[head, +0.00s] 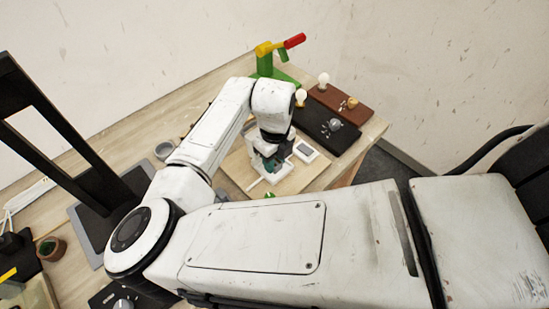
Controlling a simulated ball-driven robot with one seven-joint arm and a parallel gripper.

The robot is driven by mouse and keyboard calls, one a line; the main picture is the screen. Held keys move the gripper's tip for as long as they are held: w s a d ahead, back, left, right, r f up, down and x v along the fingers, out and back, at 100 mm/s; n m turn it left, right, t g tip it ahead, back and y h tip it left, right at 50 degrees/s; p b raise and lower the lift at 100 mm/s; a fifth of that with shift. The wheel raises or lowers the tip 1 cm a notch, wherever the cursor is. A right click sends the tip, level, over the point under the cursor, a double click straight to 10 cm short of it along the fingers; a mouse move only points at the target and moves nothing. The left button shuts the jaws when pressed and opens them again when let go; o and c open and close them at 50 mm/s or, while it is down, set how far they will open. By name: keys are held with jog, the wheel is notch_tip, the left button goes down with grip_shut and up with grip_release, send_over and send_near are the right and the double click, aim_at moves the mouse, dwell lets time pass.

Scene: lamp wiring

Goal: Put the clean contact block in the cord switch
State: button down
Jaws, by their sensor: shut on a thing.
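My gripper (268,161) points down over the wooden work board at the middle of the picture. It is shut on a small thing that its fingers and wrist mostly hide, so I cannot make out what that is. A white housing with a thin white piece at its left end, perhaps the cord switch (264,178), lies directly below the gripper. I cannot tell whether the held thing touches it. A small white piece with a dark face (305,150) lies just to the right. I cannot pick out the clean contact block.
Dark (335,133) and brown (350,104) boards with bulbs stand at the right. A green, yellow and red stand (266,62) is behind. A grey round container (164,150) is left of my arm. The bare wooden board (236,165) shows beside the gripper. The table edge is close on the right.

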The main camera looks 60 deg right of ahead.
jog(key=shift+f, duration=0.2)
jog(key=c, duration=1.1)
grip_release()
jog(key=shift+o, duration=0.2)
notch_tip(320, 180, up, 12)
jog(key=b, duration=0.1)
jog(key=shift+r, duration=0.25)
